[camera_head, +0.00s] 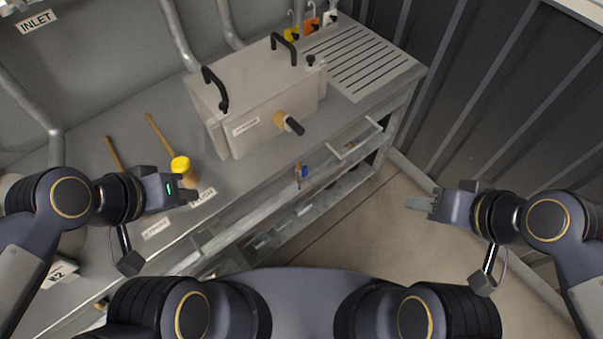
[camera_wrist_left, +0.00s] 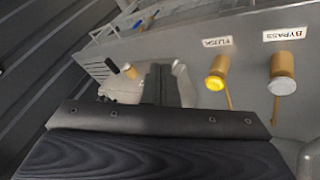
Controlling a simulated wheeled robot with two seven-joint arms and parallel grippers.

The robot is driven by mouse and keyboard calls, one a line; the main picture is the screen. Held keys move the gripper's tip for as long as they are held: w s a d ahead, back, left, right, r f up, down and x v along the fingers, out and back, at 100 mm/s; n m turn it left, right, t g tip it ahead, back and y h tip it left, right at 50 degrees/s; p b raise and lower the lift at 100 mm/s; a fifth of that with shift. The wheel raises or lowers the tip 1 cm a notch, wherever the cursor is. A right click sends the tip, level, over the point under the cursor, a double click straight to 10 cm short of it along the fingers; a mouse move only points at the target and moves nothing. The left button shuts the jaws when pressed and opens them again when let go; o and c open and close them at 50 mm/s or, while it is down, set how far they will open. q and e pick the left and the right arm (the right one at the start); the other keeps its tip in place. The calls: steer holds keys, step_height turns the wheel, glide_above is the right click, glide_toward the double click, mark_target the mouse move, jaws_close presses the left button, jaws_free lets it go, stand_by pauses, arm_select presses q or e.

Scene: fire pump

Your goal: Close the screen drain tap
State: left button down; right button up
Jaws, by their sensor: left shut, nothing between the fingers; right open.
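A grey box (camera_head: 262,92) with two black handles stands on the bench. A brass tap with a black lever (camera_head: 290,123) projects from its front; it appears small in the left wrist view (camera_wrist_left: 129,71). A small blue-handled tap (camera_head: 303,172) sits at the bench front edge below it. The box label is too small to read, so I cannot tell which is the screen drain tap. My left gripper (camera_head: 192,196) is shut and empty, left of both taps, close to a yellow-capped valve; its fingers show in the wrist view (camera_wrist_left: 162,84). My right gripper (camera_head: 415,204) is open and empty, right of the bench.
The yellow-capped valve (camera_head: 181,166) has a wooden-coloured handle and a FLUSH label; the BYPASS valve (camera_wrist_left: 283,80) stands beside it. A metal rail (camera_head: 358,141) juts from the bench front. A slotted drain panel (camera_head: 360,60) lies right of the box. Floor (camera_head: 350,230) is clear.

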mark_target(305, 174)
arm_select(q)
steer(key=w+d+f+n+g+b, duration=0.1)
steer(key=w+d+f+n+b, duration=0.1)
steer(key=w+d+f+b, duration=0.1)
steer(key=w+d+f+n+g+b, duration=0.1)
steer(key=w+d+f+n+b, duration=0.1)
steer(key=w+d+f, duration=0.3)
steer(key=w+d+f+n+b, duration=0.2)
steer(key=w+d+f+b, duration=0.1)
steer(key=w+f, duration=0.5)
steer(key=shift+d+f+g+y+b, duration=0.2)
steer(key=shift+f+b, duration=0.1)
steer(key=shift+f, duration=0.2)
steer(key=shift+d+f+g+y+b, duration=0.1)
steer(key=shift+d+f+g+b, duration=0.15)
steer(key=shift+f, duration=0.25)
steer(key=w+d+f, duration=0.1)
steer(key=d+f, duration=0.1)
steer(key=f, duration=0.1)
steer(key=w+d+f, duration=0.2)
steer(key=f, duration=0.1)
steer(key=w+d+f+b, duration=0.1)
steer(key=w+f, duration=0.1)
steer(key=f, duration=0.1)
steer(key=shift+d+f, duration=0.15)
steer(key=shift+d, duration=0.25)
